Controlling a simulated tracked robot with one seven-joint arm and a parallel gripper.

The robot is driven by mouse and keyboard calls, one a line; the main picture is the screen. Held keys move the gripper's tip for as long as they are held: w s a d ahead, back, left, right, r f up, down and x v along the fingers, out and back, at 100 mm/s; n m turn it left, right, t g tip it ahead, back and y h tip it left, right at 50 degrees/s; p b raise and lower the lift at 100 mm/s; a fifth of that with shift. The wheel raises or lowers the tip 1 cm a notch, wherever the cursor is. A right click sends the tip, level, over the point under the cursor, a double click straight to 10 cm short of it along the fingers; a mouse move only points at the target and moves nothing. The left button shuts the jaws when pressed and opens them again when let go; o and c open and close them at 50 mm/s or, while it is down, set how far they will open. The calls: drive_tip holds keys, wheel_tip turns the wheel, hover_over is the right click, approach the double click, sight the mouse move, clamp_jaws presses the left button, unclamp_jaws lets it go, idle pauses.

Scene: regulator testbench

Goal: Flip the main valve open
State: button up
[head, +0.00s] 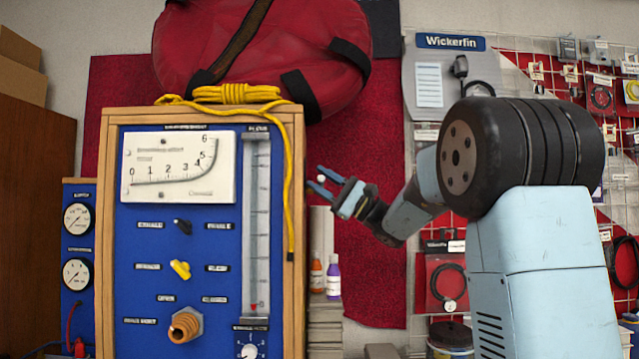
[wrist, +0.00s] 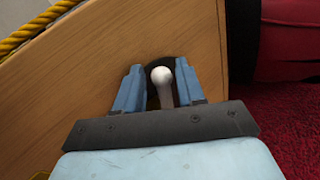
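A lever with a pale ball knob stands out from the right wooden side of the testbench (head: 103,230); I take it for the main valve, though no label on it is readable. Its knob (head: 321,179) shows as a small white dot in the head view. In the wrist view the knob (wrist: 162,75) and its grey stem stand in front of a dark round spot on the wood. My gripper (head: 320,182) is open, with one blue finger on each side of the lever. In the wrist view (wrist: 160,85) gaps show between the knob and both fingers.
The blue front panel carries a black toggle (head: 182,226), a yellow toggle (head: 180,269), a brass fitting (head: 185,325) and a gauge (head: 178,167). A yellow rope (head: 290,190) hangs down the panel's right edge. Small bottles (head: 333,277) stand below my gripper.

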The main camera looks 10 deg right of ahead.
drive_tip(key=v, duration=1.3)
drive_tip(key=shift+d+f, duration=0.15)
drive_tip(key=shift+d, duration=0.2)
drive_tip(key=s+a+f+n+g+h, duration=0.2)
drive_tip(key=s+a+f+g+h, duration=0.4)
drive_tip(key=s+a+f+h, duration=0.7)
drive_tip(key=s+d+f+n+t+h, duration=0.1)
drive_tip(key=s+d+f+h, duration=0.2)
drive_tip(key=s, duration=0.3)
drive_tip(key=s+d+f+n+t+h, duration=0.1)
drive_tip(key=s+d+f+n+h, duration=0.1)
drive_tip(key=s+f, duration=0.3)
drive_tip(key=s+d+f+n+t+h, duration=0.1)
drive_tip(key=s+d+f+n+h, duration=0.1)
drive_tip(key=s+h, duration=0.3)
drive_tip(key=shift+s+d+f, duration=0.9)
